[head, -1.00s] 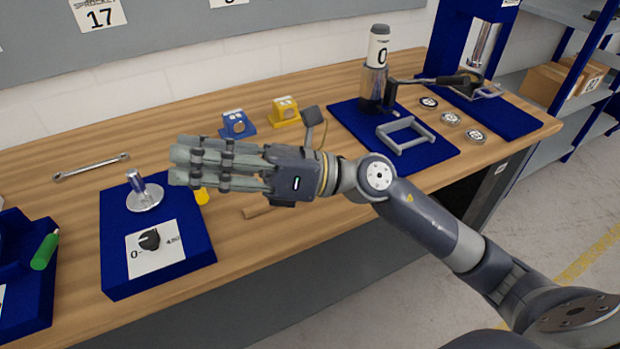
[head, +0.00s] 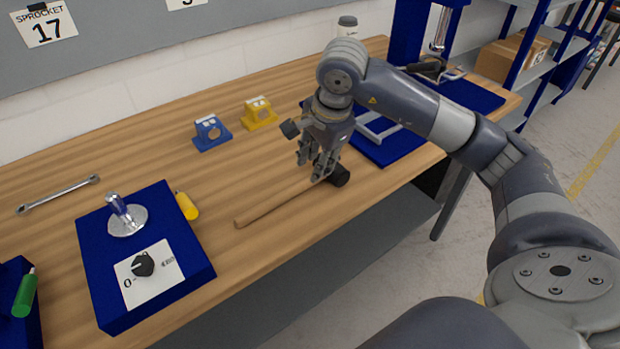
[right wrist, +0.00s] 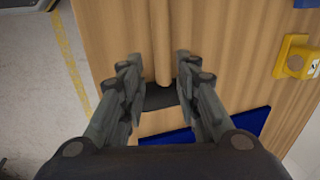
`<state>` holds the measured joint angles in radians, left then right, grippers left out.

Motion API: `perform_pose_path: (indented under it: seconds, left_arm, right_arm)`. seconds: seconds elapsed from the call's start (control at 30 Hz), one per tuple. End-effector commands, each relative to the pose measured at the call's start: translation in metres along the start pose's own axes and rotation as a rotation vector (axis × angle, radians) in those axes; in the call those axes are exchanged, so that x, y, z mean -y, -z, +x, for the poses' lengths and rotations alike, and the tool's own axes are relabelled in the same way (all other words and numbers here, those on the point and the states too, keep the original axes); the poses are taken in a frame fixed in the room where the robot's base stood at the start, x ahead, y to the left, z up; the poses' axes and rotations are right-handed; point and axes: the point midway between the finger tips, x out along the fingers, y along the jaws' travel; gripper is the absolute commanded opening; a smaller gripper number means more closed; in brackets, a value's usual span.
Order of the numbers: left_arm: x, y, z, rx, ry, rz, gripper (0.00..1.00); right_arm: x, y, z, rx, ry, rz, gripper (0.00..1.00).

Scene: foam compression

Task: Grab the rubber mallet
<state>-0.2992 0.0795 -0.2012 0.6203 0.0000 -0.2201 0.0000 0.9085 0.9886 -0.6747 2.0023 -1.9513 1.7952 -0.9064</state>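The rubber mallet lies on the wooden bench, with a long wooden handle (head: 275,206) and a black head (head: 340,176). My right gripper (head: 318,172) points down over the mallet where the handle meets the head. In the right wrist view the fingers of my right gripper (right wrist: 160,95) are spread apart, one set on each side of the mallet. The handle (right wrist: 162,45) runs up between them and the black head (right wrist: 160,97) sits between the fingertips. I cannot tell whether the fingers touch it. My left gripper is not in view.
A blue block (head: 210,133) and a yellow block (head: 259,113) stand behind the mallet. A blue base with a dial (head: 190,240) is at the left, with a yellow-handled tool (head: 187,206) beside it. A wrench (head: 58,195) lies farther left. A blue mat (head: 385,152) is to the right.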

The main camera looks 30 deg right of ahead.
Motion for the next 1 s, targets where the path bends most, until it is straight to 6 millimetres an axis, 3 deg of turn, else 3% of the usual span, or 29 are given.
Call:
perform_pose_path:
  seconds: [0.6, 0.87, 1.0]
  left_arm:
    - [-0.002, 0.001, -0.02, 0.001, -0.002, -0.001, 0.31]
    - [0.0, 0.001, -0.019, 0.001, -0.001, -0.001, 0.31]
    - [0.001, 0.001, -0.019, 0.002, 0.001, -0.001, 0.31]
  right_arm:
    - [0.003, 0.004, 0.069, 0.005, 0.0, 0.0, 0.3]
    - [0.003, 0.004, 0.073, 0.004, 0.002, -0.001, 0.3]
    - [0.003, 0.004, 0.072, 0.004, 0.002, 0.0, 0.01]
